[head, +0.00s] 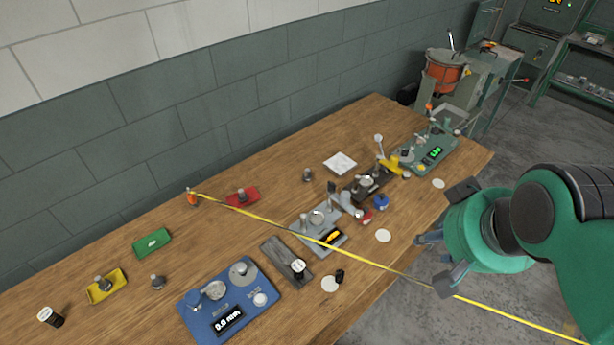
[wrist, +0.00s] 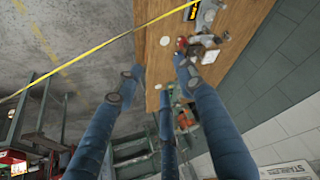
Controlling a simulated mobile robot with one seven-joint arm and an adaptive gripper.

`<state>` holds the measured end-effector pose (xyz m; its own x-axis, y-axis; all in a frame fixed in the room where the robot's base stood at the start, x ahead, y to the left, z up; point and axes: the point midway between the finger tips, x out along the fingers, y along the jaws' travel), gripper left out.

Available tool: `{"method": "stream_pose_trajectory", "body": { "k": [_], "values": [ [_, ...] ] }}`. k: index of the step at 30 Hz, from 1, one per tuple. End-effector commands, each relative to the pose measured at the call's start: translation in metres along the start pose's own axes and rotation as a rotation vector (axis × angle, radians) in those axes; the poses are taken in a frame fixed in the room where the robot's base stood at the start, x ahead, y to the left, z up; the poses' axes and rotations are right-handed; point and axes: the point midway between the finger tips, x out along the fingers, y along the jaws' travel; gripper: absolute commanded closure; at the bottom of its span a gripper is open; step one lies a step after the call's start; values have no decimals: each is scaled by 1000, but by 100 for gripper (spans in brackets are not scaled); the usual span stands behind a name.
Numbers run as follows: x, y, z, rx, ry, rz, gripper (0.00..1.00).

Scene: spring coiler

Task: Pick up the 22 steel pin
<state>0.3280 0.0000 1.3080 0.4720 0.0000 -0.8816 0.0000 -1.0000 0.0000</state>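Several small steel pins stand on the wooden table in the head view: one on the yellow tray (head: 104,282), one bare pin (head: 158,282) to its right, one on the red tray (head: 241,195), and one bare pin (head: 308,174) near the white pad. I cannot read any size on them, so I cannot tell which is the 22 steel pin. My gripper (head: 440,240) is off the table's right front edge, away from these pins. Its three fingers are spread; the wrist view also shows my gripper (wrist: 158,76) open with nothing between the fingers.
A yellow tape (head: 366,262) stretches across the table and past its front edge. A green tray (head: 152,243) lies near the wall. The back middle has bare wood.

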Motion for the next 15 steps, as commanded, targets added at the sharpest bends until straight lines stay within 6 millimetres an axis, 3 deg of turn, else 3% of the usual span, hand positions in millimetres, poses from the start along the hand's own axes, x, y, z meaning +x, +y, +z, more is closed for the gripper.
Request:
{"method": "stream_pose_trajectory", "body": {
  "k": [8,15],
  "values": [
    [-1,-1,-7,12,-4,-2,61],
    [-1,-6,-40,76,-29,-7,61]
  ]
}}
